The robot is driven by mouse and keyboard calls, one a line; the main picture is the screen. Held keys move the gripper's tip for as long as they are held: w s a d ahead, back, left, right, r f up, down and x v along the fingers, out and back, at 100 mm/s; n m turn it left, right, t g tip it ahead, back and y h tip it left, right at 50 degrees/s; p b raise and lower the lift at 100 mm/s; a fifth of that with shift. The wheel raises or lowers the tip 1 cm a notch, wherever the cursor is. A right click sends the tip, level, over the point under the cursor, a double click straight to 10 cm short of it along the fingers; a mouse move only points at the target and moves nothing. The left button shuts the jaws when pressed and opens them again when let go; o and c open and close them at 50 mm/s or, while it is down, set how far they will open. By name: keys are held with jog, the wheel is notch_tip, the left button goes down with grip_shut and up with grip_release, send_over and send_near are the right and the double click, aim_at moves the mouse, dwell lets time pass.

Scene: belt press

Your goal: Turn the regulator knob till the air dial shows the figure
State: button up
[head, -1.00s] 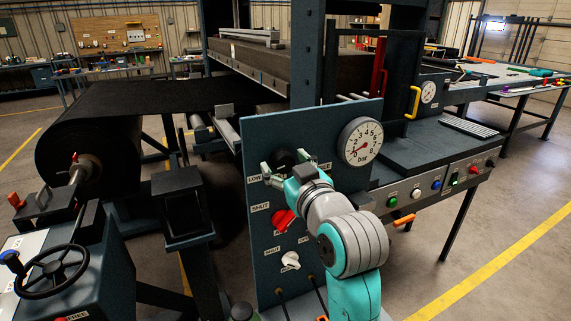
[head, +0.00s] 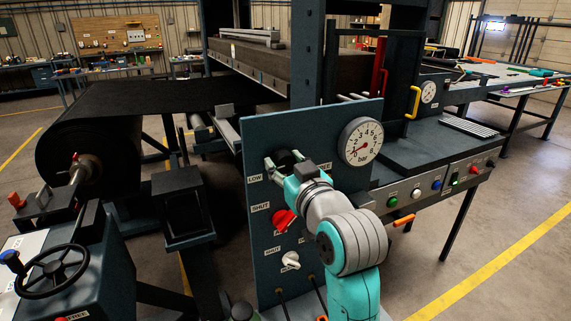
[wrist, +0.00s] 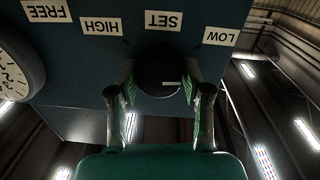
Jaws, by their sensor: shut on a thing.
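The black regulator knob (head: 284,158) sits high on the blue upright panel, partly hidden by my gripper. In the wrist view the knob (wrist: 157,68) is between my two fingers and carries a short white mark. My gripper (wrist: 158,86) is shut on the knob; its fingers also show in the head view (head: 285,163). The labels LOW (wrist: 220,37), SET (wrist: 163,20), HIGH (wrist: 101,26) and FREE (wrist: 46,11) appear upside down near it. The round air dial (head: 360,142), marked in bar, has a red needle pointing lower left, at the low end; the exact figure is too small to read.
Below the knob are a red valve handle (head: 284,221) and a white knob (head: 290,260) on the same panel. A press bed with buttons (head: 416,194) stands to the right. A handwheel (head: 52,271) and a black roll (head: 88,150) are at left.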

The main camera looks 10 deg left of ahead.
jog(key=m, duration=0.5)
jog(key=shift+m, duration=0.4)
jog(key=m, duration=0.5)
jog(key=shift+d+g, duration=0.1)
jog(key=shift+g, duration=0.3)
jog(key=m, duration=0.6)
jog(key=shift+w+f+y, duration=0.1)
jog(key=shift+y, duration=0.2)
jog(key=m, duration=0.5)
jog(key=shift+g, duration=0.3)
jog(key=shift+f+m, duration=0.1)
jog(key=shift+m, duration=0.2)
jog(key=o, duration=1.1)
